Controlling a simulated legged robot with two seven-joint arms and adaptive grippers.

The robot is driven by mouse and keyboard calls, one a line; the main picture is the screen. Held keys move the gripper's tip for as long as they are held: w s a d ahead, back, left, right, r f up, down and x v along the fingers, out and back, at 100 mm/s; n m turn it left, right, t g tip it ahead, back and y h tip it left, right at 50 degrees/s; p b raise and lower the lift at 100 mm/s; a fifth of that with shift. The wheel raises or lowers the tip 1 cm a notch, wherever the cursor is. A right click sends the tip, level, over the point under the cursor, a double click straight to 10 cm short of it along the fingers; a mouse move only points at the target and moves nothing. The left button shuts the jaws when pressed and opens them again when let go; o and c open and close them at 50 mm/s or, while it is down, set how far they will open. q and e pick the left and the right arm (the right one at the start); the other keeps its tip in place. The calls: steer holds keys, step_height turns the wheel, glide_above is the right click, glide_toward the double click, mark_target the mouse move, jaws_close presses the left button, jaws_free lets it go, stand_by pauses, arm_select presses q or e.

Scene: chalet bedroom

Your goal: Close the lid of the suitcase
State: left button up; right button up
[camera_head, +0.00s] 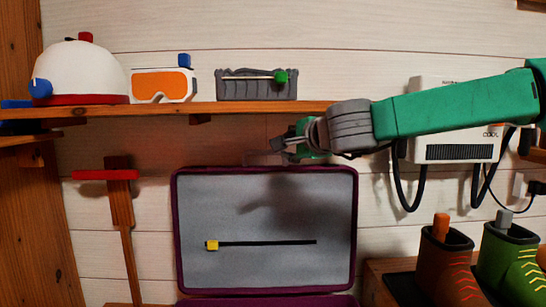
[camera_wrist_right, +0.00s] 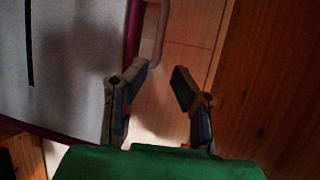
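The suitcase stands with its lid (camera_head: 265,230) open and upright, its grey lining facing me inside a purple rim. A black strap with a yellow buckle (camera_head: 211,245) lies across the lining. My right gripper (camera_head: 283,148) is just above the lid's top edge. In the right wrist view my right gripper (camera_wrist_right: 164,70) is open with nothing between its fingers. The lid (camera_wrist_right: 75,60) is left of the fingers there, and a pale curved bar, perhaps a handle (camera_wrist_right: 158,35), shows beyond the fingertips. Only the purple edge of the suitcase base (camera_head: 265,301) shows. My left gripper is not in view.
A wooden shelf (camera_head: 230,108) with a helmet (camera_head: 85,75), goggles (camera_head: 162,84) and a grey box (camera_head: 255,88) is above the lid. Boots (camera_head: 448,262) stand at right below a white wall unit (camera_head: 458,152). A wooden tool (camera_head: 122,215) leans at left.

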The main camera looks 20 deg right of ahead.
glide_toward(266, 153)
steer(key=w+a, duration=0.1)
steer(key=w, duration=0.2)
steer(key=w+f, duration=0.1)
steer(key=w, duration=0.1)
steer(key=w+b, duration=0.1)
steer(key=w, duration=0.1)
steer(key=w+f, duration=0.1)
steer(key=w, duration=0.1)
steer(key=shift+d+f, duration=0.3)
steer(key=shift+d, duration=0.1)
steer(key=shift+w+a, duration=0.1)
steer(key=shift+a, duration=0.1)
steer(key=shift+a+r, duration=0.1)
steer(key=shift+a, duration=0.4)
steer(key=c, duration=0.5)
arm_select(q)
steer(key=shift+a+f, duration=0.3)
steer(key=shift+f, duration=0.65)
arm_select(e)
steer(key=shift+w+d, duration=0.1)
steer(key=shift+d, duration=0.05)
jaws_close()
